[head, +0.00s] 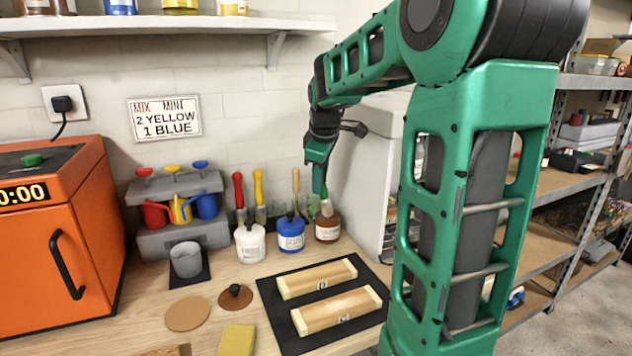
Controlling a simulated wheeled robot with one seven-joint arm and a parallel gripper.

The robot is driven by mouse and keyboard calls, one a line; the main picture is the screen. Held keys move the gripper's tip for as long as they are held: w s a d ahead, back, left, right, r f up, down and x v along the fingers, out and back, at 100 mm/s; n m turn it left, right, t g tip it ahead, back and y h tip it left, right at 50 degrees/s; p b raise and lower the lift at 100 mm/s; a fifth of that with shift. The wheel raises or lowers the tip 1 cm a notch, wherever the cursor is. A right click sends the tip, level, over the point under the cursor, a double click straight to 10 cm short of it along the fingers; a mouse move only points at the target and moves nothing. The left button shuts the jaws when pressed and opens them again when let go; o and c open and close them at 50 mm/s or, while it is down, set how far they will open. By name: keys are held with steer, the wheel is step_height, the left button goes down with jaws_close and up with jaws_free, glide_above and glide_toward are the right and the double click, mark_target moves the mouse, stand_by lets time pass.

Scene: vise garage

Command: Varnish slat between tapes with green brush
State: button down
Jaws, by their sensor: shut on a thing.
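Two wooden slats lie on a black mat (268,292), a far slat (316,277) and a near slat (336,312). Both have pale tape at their ends and a small dark mark on the front side. My gripper (322,188) is shut on the green brush (324,193), whose handle is mostly hidden by the fingers. The brush points down at the mouth of a brown varnish jar (327,230). How deep its bristles sit in the jar is unclear.
White (250,243) and blue (290,236) jars stand left of the varnish jar. Red (239,190), yellow (258,188) and wooden-handled (296,184) brushes stand behind. A brown lid (235,297), cork disc (188,314) and yellow sponge (237,340) lie left of the mat.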

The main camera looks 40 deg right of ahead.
steer(key=shift+f, duration=0.6)
stand_by(1.4)
steer(key=shift+r, duration=3.55)
